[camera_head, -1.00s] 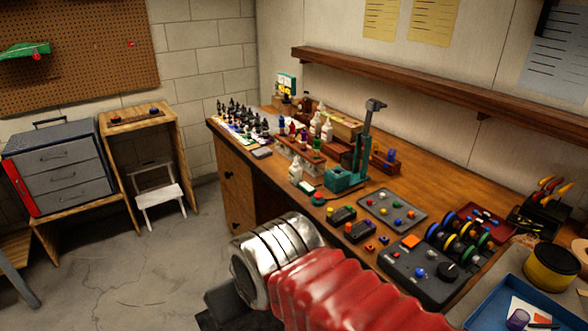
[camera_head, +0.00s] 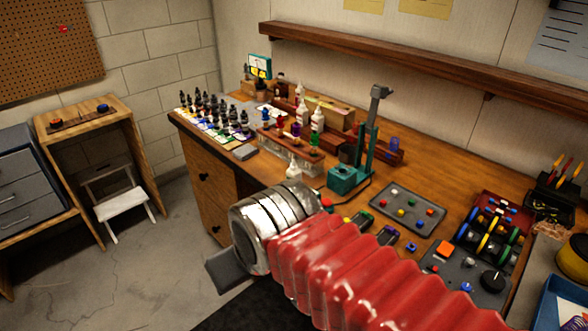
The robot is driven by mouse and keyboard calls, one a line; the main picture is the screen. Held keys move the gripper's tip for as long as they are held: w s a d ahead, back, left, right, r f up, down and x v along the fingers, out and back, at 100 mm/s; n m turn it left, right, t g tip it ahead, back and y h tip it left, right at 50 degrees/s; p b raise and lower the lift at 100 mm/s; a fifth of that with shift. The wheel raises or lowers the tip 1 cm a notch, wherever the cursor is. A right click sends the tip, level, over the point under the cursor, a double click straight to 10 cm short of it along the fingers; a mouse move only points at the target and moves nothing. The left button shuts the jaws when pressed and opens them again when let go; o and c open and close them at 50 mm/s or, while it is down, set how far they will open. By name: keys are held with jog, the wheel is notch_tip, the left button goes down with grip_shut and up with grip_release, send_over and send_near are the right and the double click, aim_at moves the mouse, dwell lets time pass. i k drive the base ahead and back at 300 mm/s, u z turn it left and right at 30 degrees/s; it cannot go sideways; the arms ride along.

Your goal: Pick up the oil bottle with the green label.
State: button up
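Several small dark-topped bottles (camera_head: 215,113) stand in rows at the far left end of the workbench, over coloured patches. White bottles stand farther right: one (camera_head: 316,119) by the wooden rack and one (camera_head: 293,168) nearer the front edge. The labels are too small to read, so I cannot tell which bottle has the green label. My arm, with a red bellows and a metal cuff, fills the lower middle. A dark part of my gripper (camera_head: 228,269) shows beyond the cuff, low in front of the bench. Its fingers cannot be made out.
The wooden workbench (camera_head: 345,210) runs along the wall under a shelf (camera_head: 400,68). A teal press (camera_head: 345,180) stands mid-bench. A grey tray (camera_head: 400,207) and a dark control panel lie to its right. A white step stool (camera_head: 122,207) stands left on clear floor.

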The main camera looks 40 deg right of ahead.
aim_at(293, 172)
jog(key=z, duration=0.2)
jog(key=i, duration=1.1)
jog(key=z, duration=0.2)
